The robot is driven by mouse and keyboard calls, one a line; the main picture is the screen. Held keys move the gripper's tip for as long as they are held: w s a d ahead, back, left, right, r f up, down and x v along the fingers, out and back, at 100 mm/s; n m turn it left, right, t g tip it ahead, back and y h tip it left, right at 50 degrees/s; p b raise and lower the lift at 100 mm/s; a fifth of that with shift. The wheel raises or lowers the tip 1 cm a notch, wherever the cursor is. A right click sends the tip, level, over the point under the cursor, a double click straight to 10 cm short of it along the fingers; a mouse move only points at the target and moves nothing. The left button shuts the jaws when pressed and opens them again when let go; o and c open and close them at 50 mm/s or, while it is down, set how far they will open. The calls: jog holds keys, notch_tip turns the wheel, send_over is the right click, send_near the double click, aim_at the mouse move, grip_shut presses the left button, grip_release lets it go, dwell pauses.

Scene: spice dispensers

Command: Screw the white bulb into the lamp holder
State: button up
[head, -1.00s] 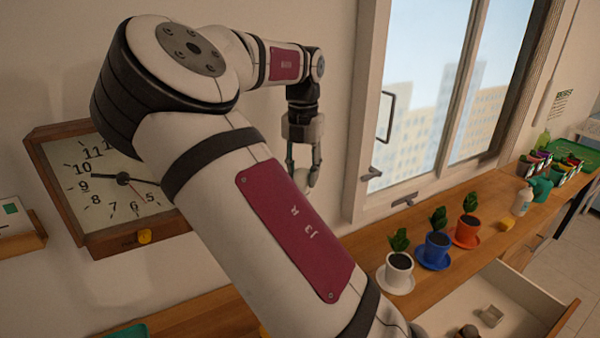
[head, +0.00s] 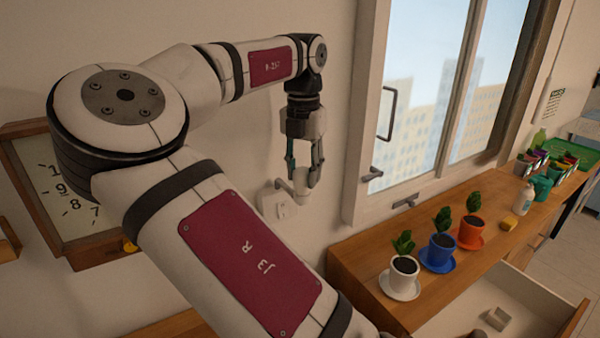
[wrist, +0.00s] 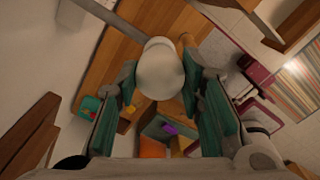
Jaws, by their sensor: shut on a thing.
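My gripper (head: 303,168) points down beside the wall, left of the window. Its teal-padded fingers are shut on the white bulb (wrist: 160,70), which sits between the pads in the wrist view. In the head view the bulb (head: 302,178) shows small and pale between the fingertips. A pale wall fixture, which looks like the lamp holder (head: 280,205), is just below and left of the fingertips. The bulb overlaps its upper right end in the picture. I cannot tell whether they touch, and the bulb's base is hidden.
The window (head: 430,110) with its handle is right of my gripper. A wooden counter (head: 350,255) below it bears potted plants (head: 441,245), a white bottle (head: 522,200) and an open drawer (head: 480,300). A square clock (head: 60,190) hangs at left, partly behind my arm.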

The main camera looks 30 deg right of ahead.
jog(key=shift+s+m+b, duration=0.1)
jog(key=shift+m+b, duration=0.3)
jog(key=shift+b, duration=0.25)
jog(key=o, duration=1)
jog(key=shift+r+n+p, duration=0.1)
jog(key=shift+n+p, duration=0.45)
jog(key=shift+n, duration=0.55)
jog(key=n+p, duration=0.2)
jog(key=n, duration=0.3)
jog(key=shift+n+p, duration=0.4)
jog(key=shift+n, duration=0.7)
